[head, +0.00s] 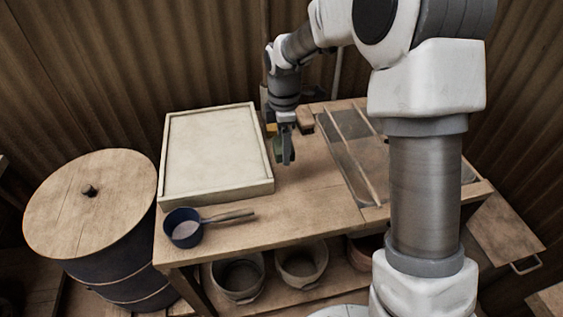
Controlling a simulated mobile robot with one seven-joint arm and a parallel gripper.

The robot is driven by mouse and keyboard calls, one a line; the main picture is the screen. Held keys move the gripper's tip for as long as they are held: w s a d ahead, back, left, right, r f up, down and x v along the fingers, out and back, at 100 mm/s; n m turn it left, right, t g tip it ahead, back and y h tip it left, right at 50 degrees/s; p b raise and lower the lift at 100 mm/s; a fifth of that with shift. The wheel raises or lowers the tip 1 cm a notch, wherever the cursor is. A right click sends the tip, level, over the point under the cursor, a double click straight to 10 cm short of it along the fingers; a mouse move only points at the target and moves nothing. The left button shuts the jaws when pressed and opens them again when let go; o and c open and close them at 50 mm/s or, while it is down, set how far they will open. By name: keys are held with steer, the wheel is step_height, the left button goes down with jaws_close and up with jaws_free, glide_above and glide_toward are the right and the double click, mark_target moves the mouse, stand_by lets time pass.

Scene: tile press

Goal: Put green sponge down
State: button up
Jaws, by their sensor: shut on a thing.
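My gripper (286,158) is over the wooden workbench, just right of the pale framed tray. It points down and is shut on the green sponge (277,147). Only a small dark green part of the sponge shows; the fingers hide the rest. I cannot tell whether the sponge touches the bench top (310,190).
The pale framed tray (268,186) stands on the bench's left. A blue scoop (183,228) lies in front of it. A small wooden block (305,119) and a yellow item (270,129) are at the back. Rails (352,155) are right. A lidded barrel (90,205) stands left. The front middle of the bench is clear.

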steer(key=shift+a+n, duration=0.2)
steer(key=shift+n, duration=0.1)
steer(key=shift+w, duration=0.15)
steer(key=w+f, duration=0.2)
steer(key=w, duration=0.1)
steer(key=w+f+b, duration=0.1)
steer(key=w+f, duration=0.1)
steer(key=w, duration=0.2)
steer(key=w+f+b, duration=0.1)
steer(key=w+f, duration=0.2)
steer(key=w, duration=0.1)
steer(key=shift+w+d, duration=0.1)
steer(key=shift+w, duration=0.1)
steer(key=shift+f+b, duration=0.55)
steer(key=shift+f, duration=1.3)
steer(key=shift+f, duration=0.2)
steer(key=o, duration=0.9)
steer(key=shift+r, duration=0.1)
